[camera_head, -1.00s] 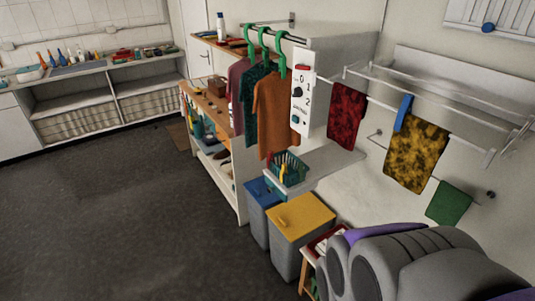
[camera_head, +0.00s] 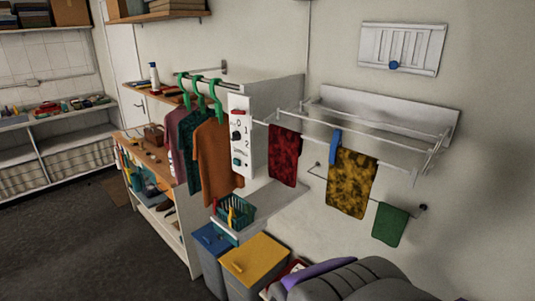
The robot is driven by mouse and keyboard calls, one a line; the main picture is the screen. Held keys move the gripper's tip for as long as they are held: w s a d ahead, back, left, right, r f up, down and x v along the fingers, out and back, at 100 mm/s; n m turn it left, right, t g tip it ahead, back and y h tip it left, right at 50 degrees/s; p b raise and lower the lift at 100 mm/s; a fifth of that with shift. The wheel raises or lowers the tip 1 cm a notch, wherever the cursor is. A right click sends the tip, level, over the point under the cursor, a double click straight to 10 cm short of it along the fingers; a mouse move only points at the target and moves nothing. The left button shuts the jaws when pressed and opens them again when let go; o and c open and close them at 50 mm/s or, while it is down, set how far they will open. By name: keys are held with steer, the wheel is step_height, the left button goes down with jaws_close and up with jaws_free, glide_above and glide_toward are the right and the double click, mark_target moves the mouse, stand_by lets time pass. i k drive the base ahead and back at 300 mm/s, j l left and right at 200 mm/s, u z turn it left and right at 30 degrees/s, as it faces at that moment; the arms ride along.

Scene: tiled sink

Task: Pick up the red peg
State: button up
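I cannot make out a red peg for certain. A small red piece (camera_head: 239,112) shows at the top of the white numbered panel (camera_head: 241,148), but I cannot tell whether it is a peg or part of the panel. A blue peg (camera_head: 336,143) is clipped at the top left of the yellow patterned cloth (camera_head: 352,183) on the wall drying rack (camera_head: 372,141). A dark red cloth (camera_head: 285,156) hangs to its left. A grey, rounded part of my own arm fills the bottom right. My gripper's fingers are not in view.
A green basket (camera_head: 243,212) with something yellow inside sits on a pale ledge (camera_head: 275,200). Below are a blue-lidded bin (camera_head: 212,240) and a yellow-lidded bin (camera_head: 255,259). Clothes on green hangers (camera_head: 202,88) hang left of the panel. Dark floor (camera_head: 90,250) is clear at the left.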

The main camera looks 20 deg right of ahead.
mark_target(216, 203)
steer(key=i+l+z, duration=0.15)
steer(key=i, duration=0.35)
steer(key=i+z, duration=0.15)
steer(key=i, duration=0.3)
